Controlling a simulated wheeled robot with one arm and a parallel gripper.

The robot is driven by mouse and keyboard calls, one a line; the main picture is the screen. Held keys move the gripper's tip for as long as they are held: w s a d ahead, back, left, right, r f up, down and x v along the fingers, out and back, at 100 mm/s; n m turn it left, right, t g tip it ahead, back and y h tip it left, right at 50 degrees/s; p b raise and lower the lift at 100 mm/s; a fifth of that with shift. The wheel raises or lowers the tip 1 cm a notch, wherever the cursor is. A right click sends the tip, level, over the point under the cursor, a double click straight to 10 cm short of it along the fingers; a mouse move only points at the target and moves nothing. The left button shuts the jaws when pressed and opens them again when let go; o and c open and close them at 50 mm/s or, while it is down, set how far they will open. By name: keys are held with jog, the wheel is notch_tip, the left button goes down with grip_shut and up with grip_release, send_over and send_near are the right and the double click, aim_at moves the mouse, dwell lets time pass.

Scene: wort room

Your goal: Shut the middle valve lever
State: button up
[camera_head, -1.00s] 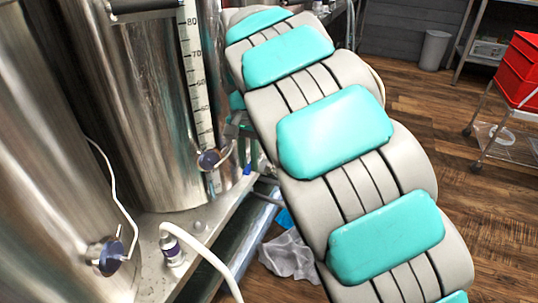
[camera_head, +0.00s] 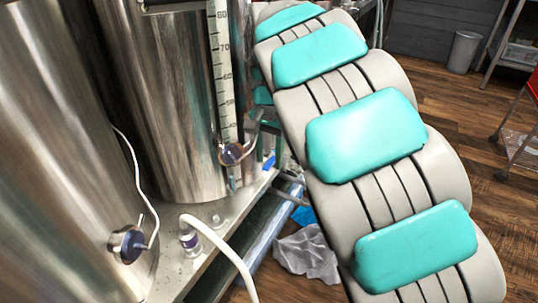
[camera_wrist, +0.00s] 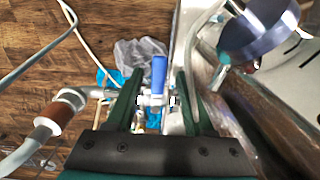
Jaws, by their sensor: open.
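A blue valve lever (camera_wrist: 159,72) shows in the wrist view on a silver valve body (camera_wrist: 152,100). It points up the picture, across the pipe piece that runs off to the left. My gripper (camera_wrist: 160,78) is open, with one dark green finger on each side of the lever and no clear contact. In the head view a small blue lever (camera_head: 268,163) shows low beside the tank, left of my arm. My gripper is mostly hidden there behind my arm. I cannot tell from these views which lever of the row this is.
Steel tanks (camera_head: 165,110) stand at the left on a metal ledge (camera_head: 215,212). A white hose (camera_head: 232,255) and a crumpled clear bag (camera_head: 305,252) lie near the ledge. Wooden floor is open at the right.

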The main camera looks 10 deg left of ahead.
aim_at(269, 162)
notch_tip(269, 162, up, 8)
jog(key=shift+f, duration=0.15)
dwell(0.6)
jog(key=s+d+f, duration=0.3)
jog(key=s+d, duration=0.8)
jog(key=d, duration=0.5)
jog(key=s+d+f+n, duration=0.1)
jog(key=s+d+f, duration=0.1)
jog(key=s, duration=0.5)
jog(key=s+d+f+n+g, duration=0.1)
jog(key=s+d+f+n, duration=0.1)
jog(key=s+f, duration=0.3)
jog(key=s+d+f+n, duration=0.1)
jog(key=s+d+f, duration=0.1)
jog(key=s, duration=0.7)
jog(key=shift+s+d+f+g, duration=0.25)
jog(key=shift+d+f+g, duration=0.15)
jog(key=shift+f, duration=0.35)
